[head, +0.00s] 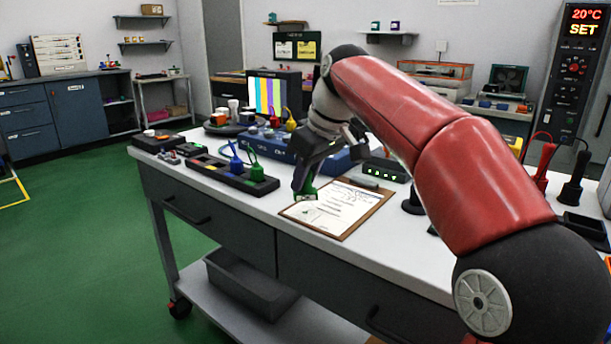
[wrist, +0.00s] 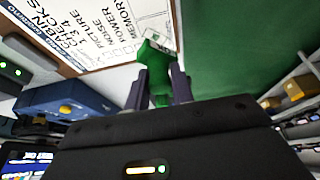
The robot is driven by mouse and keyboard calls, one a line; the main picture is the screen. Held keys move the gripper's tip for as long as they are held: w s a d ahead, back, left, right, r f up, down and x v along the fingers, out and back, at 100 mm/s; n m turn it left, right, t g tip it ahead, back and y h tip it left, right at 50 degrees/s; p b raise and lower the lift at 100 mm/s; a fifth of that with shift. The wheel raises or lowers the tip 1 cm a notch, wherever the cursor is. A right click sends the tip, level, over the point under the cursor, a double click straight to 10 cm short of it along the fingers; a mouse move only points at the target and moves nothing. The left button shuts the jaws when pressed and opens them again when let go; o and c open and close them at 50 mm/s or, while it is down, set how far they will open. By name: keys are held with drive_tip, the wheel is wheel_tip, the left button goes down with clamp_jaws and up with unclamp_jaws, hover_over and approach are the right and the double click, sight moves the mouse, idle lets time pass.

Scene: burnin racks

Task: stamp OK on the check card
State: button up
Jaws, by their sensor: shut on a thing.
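My gripper (head: 306,187) is shut on a green stamp (wrist: 154,62), which has a pale base. The stamp also shows in the head view (head: 309,190), at the left side of the check card. The white check card (head: 335,207) lies on a brown clipboard (head: 349,234) on the bench. In the wrist view the card (wrist: 95,35) shows printed lines, including "PICTURE", "NOISE", "POWER" and "MEMORY", and a row of faint ovals near the stamp. I cannot tell whether the stamp touches the card. My fingers hide part of the stamp.
A dark tray (head: 208,171) with blue and green-handled items stands left of the clipboard on the bench (head: 290,235). A blue instrument (head: 277,145) and a dark box with green lights (head: 386,169) stand behind. A test-pattern screen (head: 268,93) is further back.

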drive_tip(key=shift+r+p, duration=0.55)
drive_tip(key=shift+r, duration=1.35)
